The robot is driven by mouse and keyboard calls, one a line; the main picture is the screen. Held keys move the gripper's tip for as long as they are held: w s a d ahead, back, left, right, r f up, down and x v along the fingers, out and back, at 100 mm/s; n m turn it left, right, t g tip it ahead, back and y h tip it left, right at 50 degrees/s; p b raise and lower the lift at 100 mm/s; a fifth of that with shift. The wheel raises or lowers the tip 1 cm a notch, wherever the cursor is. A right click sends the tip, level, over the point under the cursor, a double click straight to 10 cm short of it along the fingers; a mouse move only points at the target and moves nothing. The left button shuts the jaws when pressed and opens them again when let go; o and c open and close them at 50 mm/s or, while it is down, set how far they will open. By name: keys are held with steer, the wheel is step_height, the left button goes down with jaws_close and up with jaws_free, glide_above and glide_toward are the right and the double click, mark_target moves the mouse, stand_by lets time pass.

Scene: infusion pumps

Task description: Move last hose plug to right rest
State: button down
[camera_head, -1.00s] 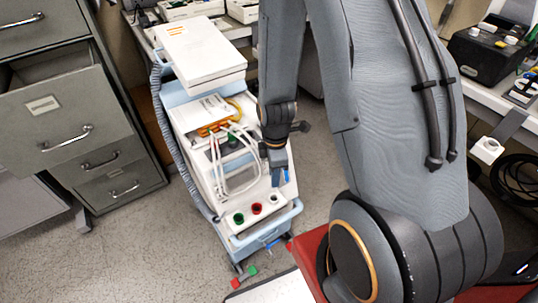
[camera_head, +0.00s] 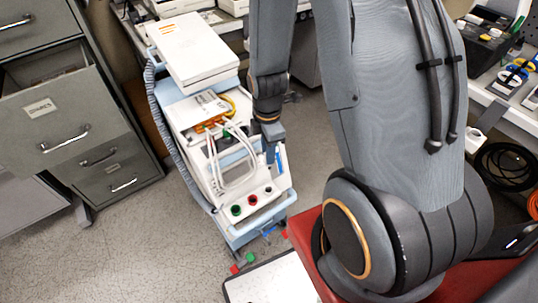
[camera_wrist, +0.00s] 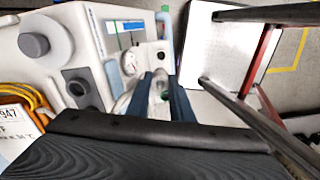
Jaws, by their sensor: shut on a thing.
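The pump cart (camera_head: 207,130) stands left of my arm in the head view, with several white hoses (camera_head: 236,160) looping over its sloped front. On its lower front ledge are a green round socket (camera_head: 236,210), a red one (camera_head: 252,200) and a small pale one (camera_head: 268,190). My gripper (camera_head: 274,158) is by the cart's right side, above the ledge. In the wrist view my gripper (camera_wrist: 161,88) has its two blue fingers close together on a pale hose plug (camera_wrist: 160,84) with a bit of green near it. The plug is partly hidden by the fingers.
A grey filing cabinet (camera_head: 60,105) with a drawer pulled out stands at the left. A bench (camera_head: 495,100) with devices lies at the right. A white board (camera_head: 268,283) is near my base. Open floor (camera_head: 130,245) lies left of the cart.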

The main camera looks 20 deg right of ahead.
step_height(320, 180, up, 11)
steer(key=p, duration=0.6)
steer(key=w+a+b, duration=0.3)
steer(key=w+b, duration=0.3)
steer(key=w, duration=0.8)
steer(key=shift+f+b, duration=0.8)
steer(key=shift+f, duration=1.9)
steer(key=shift+f+b, duration=0.6)
steer(key=shift+f, duration=1.05)
steer(key=c, duration=1.5)
jaws_free()
steer(key=shift+r, duration=0.1)
steer(key=shift+r+b, duration=0.6)
steer(key=shift+r, duration=3.3)
